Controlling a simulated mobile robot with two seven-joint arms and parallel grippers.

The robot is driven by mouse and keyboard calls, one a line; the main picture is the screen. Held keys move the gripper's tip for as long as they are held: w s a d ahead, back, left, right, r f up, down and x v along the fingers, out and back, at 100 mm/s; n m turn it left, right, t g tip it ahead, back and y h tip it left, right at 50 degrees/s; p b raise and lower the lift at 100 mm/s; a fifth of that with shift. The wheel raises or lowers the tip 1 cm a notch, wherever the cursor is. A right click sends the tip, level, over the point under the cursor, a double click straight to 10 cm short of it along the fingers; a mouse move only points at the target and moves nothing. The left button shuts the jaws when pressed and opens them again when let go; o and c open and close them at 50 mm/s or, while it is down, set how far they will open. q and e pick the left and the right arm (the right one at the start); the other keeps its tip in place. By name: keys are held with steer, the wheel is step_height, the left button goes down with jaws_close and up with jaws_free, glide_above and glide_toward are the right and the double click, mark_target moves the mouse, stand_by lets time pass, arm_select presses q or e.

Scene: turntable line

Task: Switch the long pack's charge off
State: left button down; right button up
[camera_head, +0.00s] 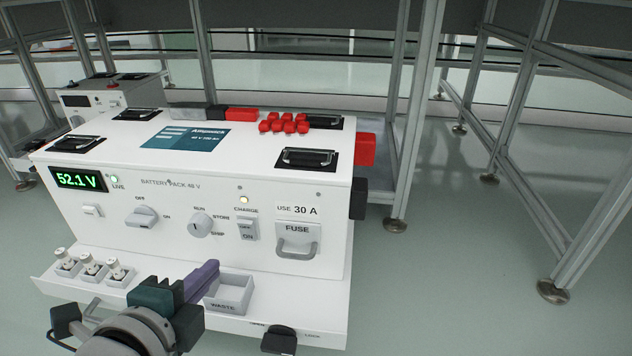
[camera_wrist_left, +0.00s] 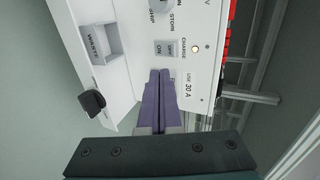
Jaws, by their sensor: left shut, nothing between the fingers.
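The white battery pack (camera_head: 120,208) fills the middle of the head view, its front panel towards me. Its charge rocker switch (camera_head: 246,229) sits right of the round dial, with ON on its lower half; which half is pressed in is hard to tell. In the left wrist view the switch (camera_wrist_left: 167,48) and lit lamp (camera_wrist_left: 195,48) lie just beyond the fingertips. My left gripper (camera_head: 212,268) has purple fingers, shut and empty, below the switch and near the waste bin. The fingers also show in the wrist view (camera_wrist_left: 160,75).
The fuse handle (camera_head: 296,248) is right of the switch. The dial (camera_head: 200,225) and OFF/ON knob (camera_head: 142,217) are left. The waste bin (camera_head: 232,294) and several small white pieces (camera_head: 92,266) sit on the front ledge. Another pack (camera_head: 108,98) stands behind left.

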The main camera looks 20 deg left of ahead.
mark_target(243, 226)
arm_select(q)
steer(key=b+x, duration=0.2)
steer(key=x, duration=0.1)
steer(key=b+x, duration=0.2)
steer(key=x, duration=0.1)
steer(key=r+b+x, duration=0.1)
steer(key=b+x, duration=0.1)
steer(key=x, duration=0.1)
steer(key=shift+w+a+b, duration=0.2)
steer(key=shift+w+b, duration=0.1)
steer(key=shift+w, duration=0.25)
steer(key=shift+w+a+r, duration=0.15)
steer(key=shift+w+r, duration=0.05)
steer(key=shift+w, duration=0.35)
